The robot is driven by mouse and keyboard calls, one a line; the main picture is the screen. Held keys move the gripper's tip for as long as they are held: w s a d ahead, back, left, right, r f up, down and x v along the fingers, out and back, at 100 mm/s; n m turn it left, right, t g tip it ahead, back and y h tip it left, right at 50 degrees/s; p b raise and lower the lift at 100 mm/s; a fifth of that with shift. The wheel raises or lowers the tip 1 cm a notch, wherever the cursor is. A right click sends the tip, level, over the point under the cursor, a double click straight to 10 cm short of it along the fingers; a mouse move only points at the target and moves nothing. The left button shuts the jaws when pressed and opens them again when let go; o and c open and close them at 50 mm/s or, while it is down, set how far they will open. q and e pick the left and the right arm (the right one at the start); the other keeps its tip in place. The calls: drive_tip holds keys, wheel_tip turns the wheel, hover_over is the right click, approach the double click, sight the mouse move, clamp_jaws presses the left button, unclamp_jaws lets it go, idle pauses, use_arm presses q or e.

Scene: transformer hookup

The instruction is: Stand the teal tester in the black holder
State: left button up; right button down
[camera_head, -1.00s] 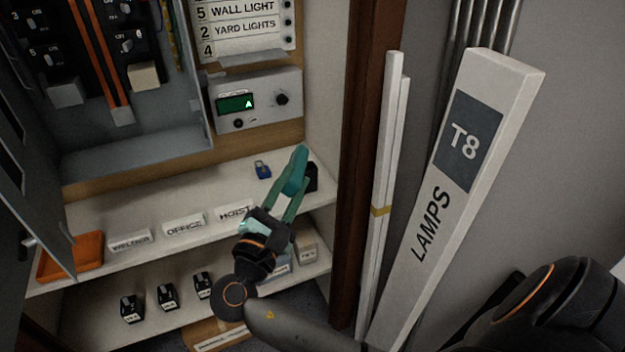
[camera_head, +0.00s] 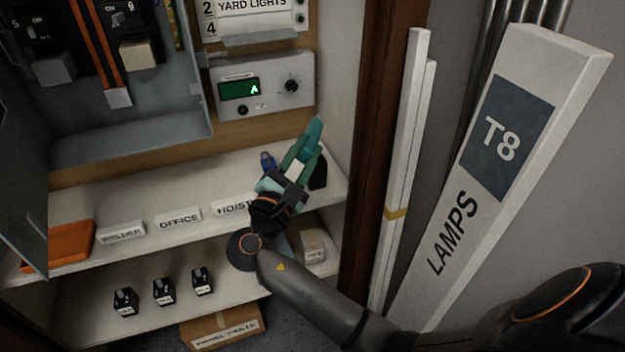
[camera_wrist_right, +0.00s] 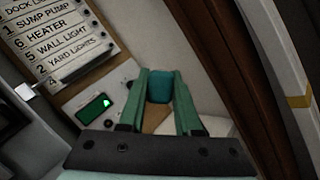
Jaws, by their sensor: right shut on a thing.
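The teal tester (camera_head: 314,130) is at the tips of my right gripper (camera_head: 306,149), which is shut on it above the upper shelf's right end. In the right wrist view the tester (camera_wrist_right: 160,86) shows as a teal block between the green fingers. The black holder (camera_head: 319,172) stands on the shelf, just right of the fingers and partly hidden by them. I cannot tell whether the tester touches it; the tester's lower end is hidden. My left gripper is not in view.
A small blue thing (camera_head: 267,161) stands left of the fingers. Labels and an orange tray (camera_head: 58,246) lie along the shelf. A meter box (camera_head: 266,85) hangs above.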

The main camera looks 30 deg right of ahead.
use_arm(q)
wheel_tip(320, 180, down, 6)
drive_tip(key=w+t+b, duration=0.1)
drive_tip(key=b, duration=0.8)
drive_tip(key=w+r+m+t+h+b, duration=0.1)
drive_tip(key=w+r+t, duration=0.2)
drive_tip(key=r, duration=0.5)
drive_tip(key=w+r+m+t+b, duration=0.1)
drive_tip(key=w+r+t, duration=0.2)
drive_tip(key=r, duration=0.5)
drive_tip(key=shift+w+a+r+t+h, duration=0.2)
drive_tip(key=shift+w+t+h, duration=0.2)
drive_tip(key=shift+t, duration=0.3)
use_arm(e)
drive_tip(key=w+d+f, duration=0.5)
drive_tip(key=f, duration=0.5)
drive_tip(key=shift+w, duration=0.35)
drive_tip(key=shift+f, duration=0.1)
